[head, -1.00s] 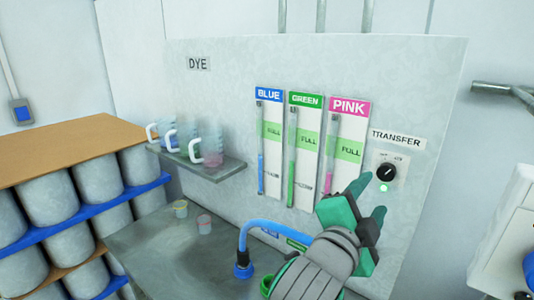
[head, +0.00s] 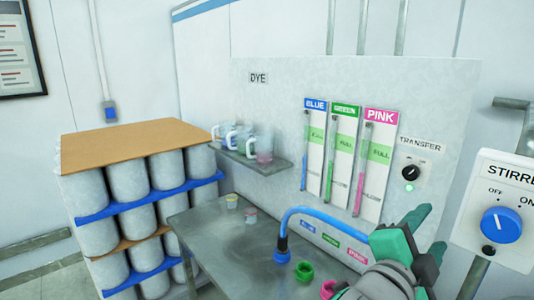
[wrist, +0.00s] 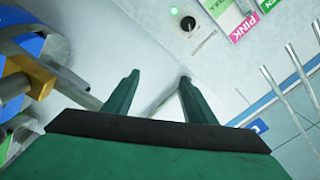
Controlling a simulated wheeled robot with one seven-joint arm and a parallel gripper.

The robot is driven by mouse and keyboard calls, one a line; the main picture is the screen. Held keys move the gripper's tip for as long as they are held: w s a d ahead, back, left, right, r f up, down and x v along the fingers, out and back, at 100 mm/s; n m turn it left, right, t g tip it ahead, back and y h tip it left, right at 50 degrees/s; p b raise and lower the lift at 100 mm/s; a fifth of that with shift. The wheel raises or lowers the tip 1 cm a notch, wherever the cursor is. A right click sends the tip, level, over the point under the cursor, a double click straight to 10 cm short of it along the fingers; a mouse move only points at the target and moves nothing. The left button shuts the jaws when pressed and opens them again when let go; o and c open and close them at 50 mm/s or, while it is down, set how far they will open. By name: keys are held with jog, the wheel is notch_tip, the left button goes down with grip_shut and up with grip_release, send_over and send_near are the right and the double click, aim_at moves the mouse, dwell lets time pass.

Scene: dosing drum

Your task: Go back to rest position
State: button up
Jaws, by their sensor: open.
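My gripper (head: 427,236) is in the lower right of the head view, in front of the dye panel (head: 270,110). Its green fingers are apart with nothing between them, and they also show spread in the wrist view (wrist: 158,80). The black transfer knob (head: 411,172) is on the panel above the gripper, apart from it, with a green light (head: 409,188) lit below. The knob also shows at the top of the wrist view (wrist: 188,23).
A stirrer box (head: 502,222) with a blue knob stands close to the right. Jugs stand on a shelf (head: 265,167). Stacked drums (head: 125,182) fill the left.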

jog(key=w+a+f+n+t+y, duration=0.1)
jog(key=w+a+f+n, duration=0.2)
jog(key=f, duration=0.4)
jog(key=w+a+f+n+t+y, duration=0.1)
jog(key=a+f+n+t, duration=0.15)
jog(key=f+n, duration=0.35)
jog(key=s+a+f+n+t+y, duration=0.1)
jog(key=s+a+f+n+y, duration=0.15)
jog(key=a+f, duration=0.45)
jog(key=s+a+f+n+y, duration=0.1)
jog(key=a+f+n+y, duration=0.25)
jog(key=f, duration=0.65)
jog(key=s+a+f+n+y, duration=0.45)
jog(key=s+a+f, duration=0.35)
jog(key=s+f, duration=0.45)
jog(key=s+a+f+n, duration=0.1)
jog(key=s+a, duration=0.1)
jog(key=s, duration=0.7)
jog(key=s+a+f+y, duration=0.1)
jog(key=s+a, duration=0.2)
jog(key=s, duration=0.5)
jog(key=shift+s+n+g, duration=0.35)
jog(key=shift+g, duration=0.1)
